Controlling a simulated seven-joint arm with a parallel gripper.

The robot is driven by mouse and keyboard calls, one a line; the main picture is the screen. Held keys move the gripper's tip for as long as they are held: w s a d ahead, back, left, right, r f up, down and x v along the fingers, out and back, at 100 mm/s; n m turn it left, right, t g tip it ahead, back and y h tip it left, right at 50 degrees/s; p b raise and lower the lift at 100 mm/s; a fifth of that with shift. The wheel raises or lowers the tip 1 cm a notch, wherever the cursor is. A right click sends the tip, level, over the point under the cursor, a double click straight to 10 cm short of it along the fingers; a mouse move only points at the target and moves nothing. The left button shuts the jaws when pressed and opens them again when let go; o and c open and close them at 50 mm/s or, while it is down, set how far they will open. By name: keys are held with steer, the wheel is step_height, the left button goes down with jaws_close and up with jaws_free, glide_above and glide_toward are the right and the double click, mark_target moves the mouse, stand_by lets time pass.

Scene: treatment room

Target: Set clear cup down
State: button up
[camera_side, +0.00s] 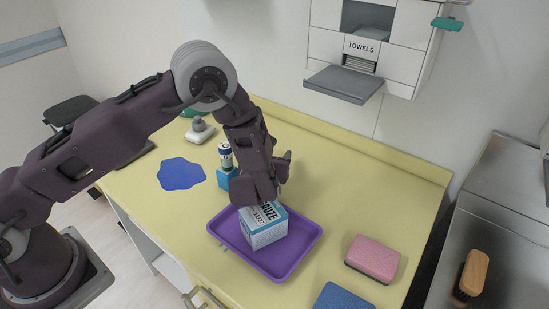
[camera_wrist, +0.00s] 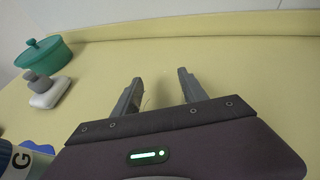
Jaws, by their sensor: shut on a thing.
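My gripper (camera_wrist: 159,77) is shut on the clear cup (camera_wrist: 156,92), with its two fingers standing apart on either side of it. The cup is so transparent that only faint edges show between the fingers, with the yellow counter seen through it. In the side view my gripper (camera_side: 285,162) is over the counter, behind the purple tray, and mostly hidden by my own wrist. The cup cannot be made out there. I cannot tell whether its base touches the counter (camera_side: 350,185).
A purple tray (camera_side: 309,244) holds a gauze box (camera_side: 264,235). The counter's back right is clear.

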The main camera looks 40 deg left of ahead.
steer(key=shift+f, duration=0.3)
steer(key=o, duration=1.4)
steer(key=shift+f, duration=0.15)
steer(key=v, duration=0.5)
steer(key=shift+d+r, duration=0.1)
steer(key=shift+r, duration=0.4)
step_height(320, 180, up, 6)
steer(key=shift+r, duration=0.2)
